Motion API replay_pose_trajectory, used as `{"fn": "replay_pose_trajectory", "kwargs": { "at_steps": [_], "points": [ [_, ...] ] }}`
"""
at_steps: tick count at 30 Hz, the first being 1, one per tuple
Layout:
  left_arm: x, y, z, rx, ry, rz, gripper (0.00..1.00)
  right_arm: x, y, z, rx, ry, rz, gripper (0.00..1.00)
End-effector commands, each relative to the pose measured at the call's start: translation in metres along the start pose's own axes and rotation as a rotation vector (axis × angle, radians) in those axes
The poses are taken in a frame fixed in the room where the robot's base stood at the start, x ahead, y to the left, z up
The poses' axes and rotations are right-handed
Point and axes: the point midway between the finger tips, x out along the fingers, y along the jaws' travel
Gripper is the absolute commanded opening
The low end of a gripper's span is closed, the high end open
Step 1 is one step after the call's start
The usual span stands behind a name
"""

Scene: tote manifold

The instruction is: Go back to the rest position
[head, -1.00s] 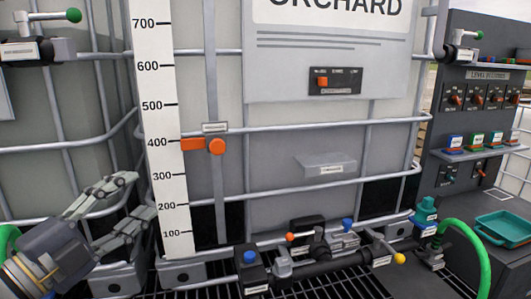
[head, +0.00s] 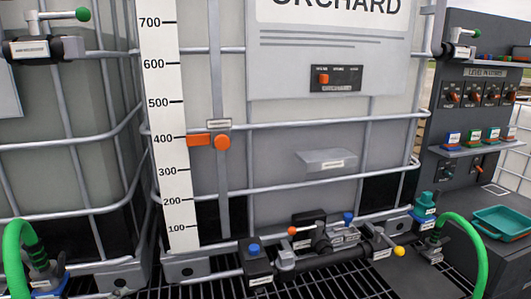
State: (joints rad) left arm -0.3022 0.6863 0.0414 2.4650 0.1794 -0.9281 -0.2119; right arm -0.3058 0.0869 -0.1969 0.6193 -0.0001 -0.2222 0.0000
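Neither of my grippers shows in the head view now, and no part of either arm is in the picture. Whether they are open or shut is hidden from me.
A caged tote (head: 285,155) with a level scale (head: 172,140) and orange pointer (head: 222,142) fills the middle. Below it stand valves and pipes (head: 320,238) over a grating. Green hoses (head: 465,240) run at both sides. A dark panel (head: 480,75) and teal tray (head: 502,222) are at right.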

Motion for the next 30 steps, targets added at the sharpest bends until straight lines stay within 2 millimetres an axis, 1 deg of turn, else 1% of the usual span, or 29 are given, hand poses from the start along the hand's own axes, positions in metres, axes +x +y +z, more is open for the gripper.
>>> {"fn": "replay_pose_trajectory", "kwargs": {
  "at_steps": [1, 2, 3, 5, 6, 9, 10, 12, 16, 17, 18, 23, 26, 30],
  "points": [
    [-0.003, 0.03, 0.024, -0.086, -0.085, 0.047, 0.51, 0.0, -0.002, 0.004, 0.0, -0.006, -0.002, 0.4],
    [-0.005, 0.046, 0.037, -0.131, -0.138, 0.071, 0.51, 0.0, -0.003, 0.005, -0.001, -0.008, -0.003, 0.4],
    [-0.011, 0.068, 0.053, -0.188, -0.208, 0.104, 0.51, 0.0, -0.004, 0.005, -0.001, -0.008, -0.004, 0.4],
    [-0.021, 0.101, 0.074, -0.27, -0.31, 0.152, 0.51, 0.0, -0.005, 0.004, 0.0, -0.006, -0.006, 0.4],
    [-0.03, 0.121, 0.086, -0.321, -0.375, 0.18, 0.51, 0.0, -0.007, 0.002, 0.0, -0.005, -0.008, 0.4],
    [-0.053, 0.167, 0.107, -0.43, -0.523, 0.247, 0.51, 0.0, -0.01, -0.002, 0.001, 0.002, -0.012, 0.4],
    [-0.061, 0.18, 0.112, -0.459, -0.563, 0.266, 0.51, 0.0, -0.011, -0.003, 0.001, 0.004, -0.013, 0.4],
    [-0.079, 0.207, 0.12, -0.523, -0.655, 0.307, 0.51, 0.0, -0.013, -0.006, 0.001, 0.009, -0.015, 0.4],
    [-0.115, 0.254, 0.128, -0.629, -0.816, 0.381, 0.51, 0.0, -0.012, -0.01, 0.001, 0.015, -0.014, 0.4],
    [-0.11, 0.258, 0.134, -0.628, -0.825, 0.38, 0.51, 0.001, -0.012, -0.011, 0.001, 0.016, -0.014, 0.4],
    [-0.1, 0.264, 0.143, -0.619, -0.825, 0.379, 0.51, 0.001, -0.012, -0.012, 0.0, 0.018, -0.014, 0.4],
    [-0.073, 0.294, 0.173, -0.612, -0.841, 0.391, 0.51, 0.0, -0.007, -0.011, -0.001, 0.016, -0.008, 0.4],
    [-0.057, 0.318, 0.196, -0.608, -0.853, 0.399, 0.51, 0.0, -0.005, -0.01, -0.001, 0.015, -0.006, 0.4],
    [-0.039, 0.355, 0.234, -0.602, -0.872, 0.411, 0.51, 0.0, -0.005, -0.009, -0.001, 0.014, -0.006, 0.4]
  ]
}}
